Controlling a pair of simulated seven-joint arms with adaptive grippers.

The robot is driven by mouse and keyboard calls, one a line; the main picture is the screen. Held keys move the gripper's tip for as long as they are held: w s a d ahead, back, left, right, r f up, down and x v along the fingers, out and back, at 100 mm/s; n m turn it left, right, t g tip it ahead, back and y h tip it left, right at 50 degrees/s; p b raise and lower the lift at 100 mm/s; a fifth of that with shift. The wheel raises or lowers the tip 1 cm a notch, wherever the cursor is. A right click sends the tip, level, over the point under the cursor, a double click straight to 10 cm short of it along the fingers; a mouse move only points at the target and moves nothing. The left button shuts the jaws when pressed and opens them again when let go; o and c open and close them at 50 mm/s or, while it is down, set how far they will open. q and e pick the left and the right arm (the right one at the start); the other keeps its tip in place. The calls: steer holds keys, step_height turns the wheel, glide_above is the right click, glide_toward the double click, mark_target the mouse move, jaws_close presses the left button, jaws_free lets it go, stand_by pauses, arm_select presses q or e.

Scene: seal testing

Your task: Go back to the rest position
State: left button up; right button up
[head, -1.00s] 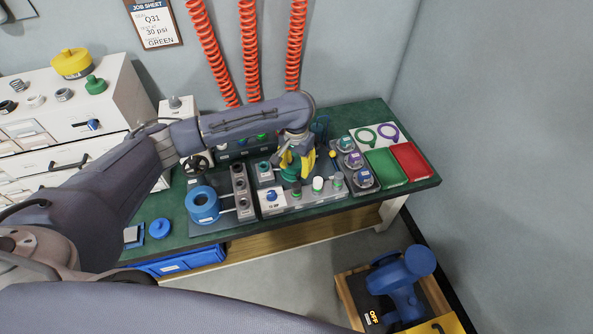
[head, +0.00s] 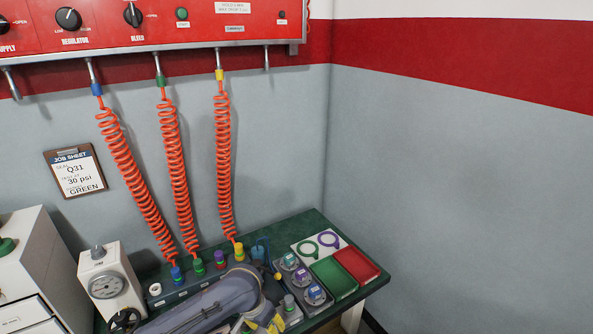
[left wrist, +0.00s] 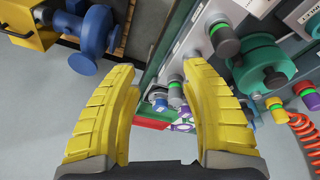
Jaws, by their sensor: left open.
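My left gripper shows at the bottom edge of the head view (head: 268,326), with its yellow fingers partly cut off by the frame. In the left wrist view my left gripper (left wrist: 163,75) is open, its two yellow fingers wide apart with nothing between them. A green round fitting (left wrist: 258,65) on the bench block lies beyond and to the right of the fingers, apart from them. My left arm reaches over the bench from the lower left. My right gripper is in neither view.
A green tray (head: 334,278) and a red tray (head: 357,264) sit at the bench's right end, beside several dial units (head: 302,276). Coiled red hoses (head: 176,165) hang from the red panel (head: 120,28) to the bench. A blue machine (left wrist: 95,30) shows in the wrist view.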

arm_select(q)
steer(key=s+f+m+t+h, duration=0.1)
steer(key=s+f+t, duration=0.15)
steer(key=s, duration=0.45)
steer(key=s+a+r+t+y, duration=0.15)
steer(key=s+a+y, duration=0.25)
steer(key=s+a, duration=0.6)
steer(key=s+a+r+t+y, duration=0.15)
steer(key=s+a+y, duration=0.4)
steer(key=a, duration=0.75)
steer(key=s+d+f+g+h, duration=0.2)
steer(key=d+f, duration=0.1)
steer(key=f, duration=1.2)
steer(key=s+d+f+g+h, duration=0.1)
steer(key=s+d+f+h, duration=0.15)
steer(key=f, duration=1.15)
steer(key=s+f+n+g+h, duration=0.2)
steer(key=s+f+n+g, duration=0.1)
steer(key=s+f, duration=1.8)
steer(key=shift+s+d+f, duration=0.35)
steer(key=shift+f, duration=0.2)
steer(key=shift+c, duration=0.5)
